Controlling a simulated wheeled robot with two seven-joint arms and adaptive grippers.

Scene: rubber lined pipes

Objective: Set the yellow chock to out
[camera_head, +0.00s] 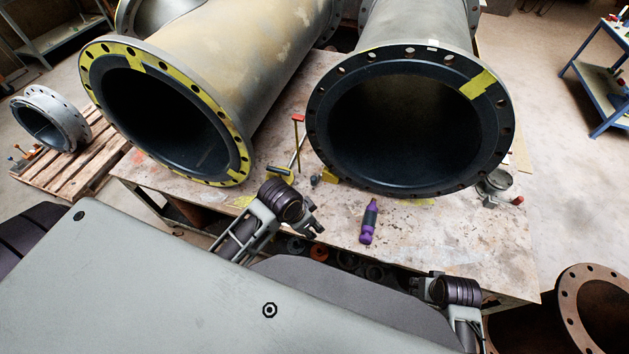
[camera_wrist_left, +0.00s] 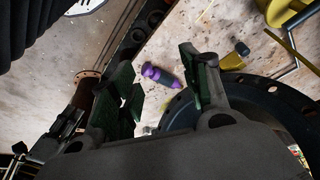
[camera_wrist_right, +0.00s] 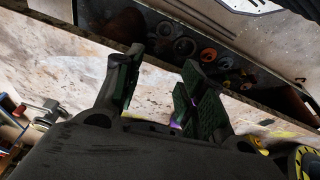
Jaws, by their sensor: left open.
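The yellow chock (camera_head: 330,174) is a small block on the table at the lower left of the right pipe's dark flange (camera_head: 318,140), partly hidden by it. A dark knob sits beside it. It also shows in the left wrist view (camera_wrist_left: 232,62), right of my fingers. My left gripper (camera_head: 314,226) is open and empty, nearer to me than the chock; its spread fingers show in the left wrist view (camera_wrist_left: 157,62). My right gripper (camera_head: 430,284) is near the table's front edge, right of the chock; its fingers are apart and empty in the right wrist view (camera_wrist_right: 160,62).
A purple bottle (camera_head: 368,222) lies on the table right of the chock. A red-handled tool (camera_head: 298,130) stands between the pipes. The yellow-rimmed left pipe (camera_head: 240,155) overhangs the table. A small clamp (camera_head: 495,182) is at the right. The table's front right (camera_head: 460,245) is clear.

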